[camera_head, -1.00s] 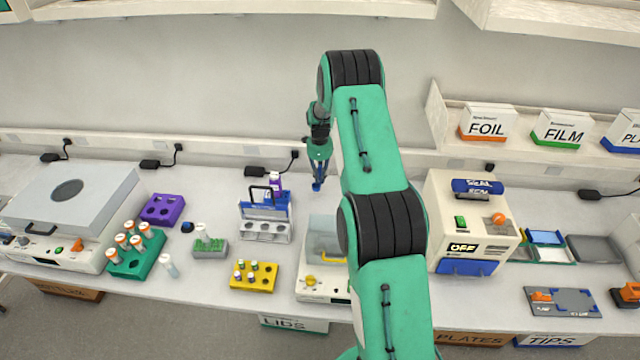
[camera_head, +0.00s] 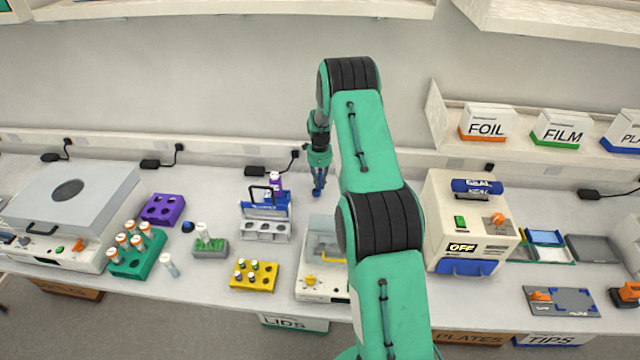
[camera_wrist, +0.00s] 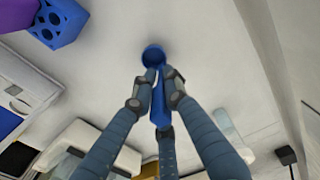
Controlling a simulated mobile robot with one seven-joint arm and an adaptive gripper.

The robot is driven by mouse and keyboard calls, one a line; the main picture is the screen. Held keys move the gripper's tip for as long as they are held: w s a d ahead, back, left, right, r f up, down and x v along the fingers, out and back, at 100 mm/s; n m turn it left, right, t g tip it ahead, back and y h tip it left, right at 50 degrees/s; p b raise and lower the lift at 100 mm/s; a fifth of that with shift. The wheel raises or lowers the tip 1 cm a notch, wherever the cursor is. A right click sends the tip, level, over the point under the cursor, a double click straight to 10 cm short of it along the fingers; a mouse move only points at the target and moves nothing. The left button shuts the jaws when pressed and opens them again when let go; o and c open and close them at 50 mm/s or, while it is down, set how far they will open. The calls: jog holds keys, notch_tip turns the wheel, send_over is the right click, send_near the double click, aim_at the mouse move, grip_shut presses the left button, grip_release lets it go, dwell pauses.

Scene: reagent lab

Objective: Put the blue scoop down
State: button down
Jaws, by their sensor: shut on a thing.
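The blue scoop (camera_wrist: 153,57) is between the fingertips of my gripper (camera_wrist: 158,80) in the wrist view, its round bowl past the tips and its handle running back between the fingers. In the head view my gripper (camera_head: 319,182) points down over the back of the white bench, right of the blue and white rack (camera_head: 265,215). The scoop's lower end (camera_head: 318,193) shows there only as a small blue spot. I cannot tell whether the scoop touches the bench.
The balance (camera_head: 322,285) with a clear cover stands in front of my gripper. A yellow tube block (camera_head: 253,286) and a white machine marked OFF (camera_head: 466,219) stand nearby. Bare bench lies around the scoop in the wrist view. A black power adapter (camera_head: 256,171) lies by the wall.

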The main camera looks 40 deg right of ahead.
jog(key=shift+f, duration=0.2)
jog(key=c, duration=1.7)
grip_release()
jog(key=shift+c, duration=0.2)
jog(key=shift+r, duration=0.1)
notch_tip(320, 180, up, 12)
jog(key=shift+w+r+b, duration=0.1)
jog(key=shift+r+b, duration=0.05)
jog(key=shift+b, duration=0.3)
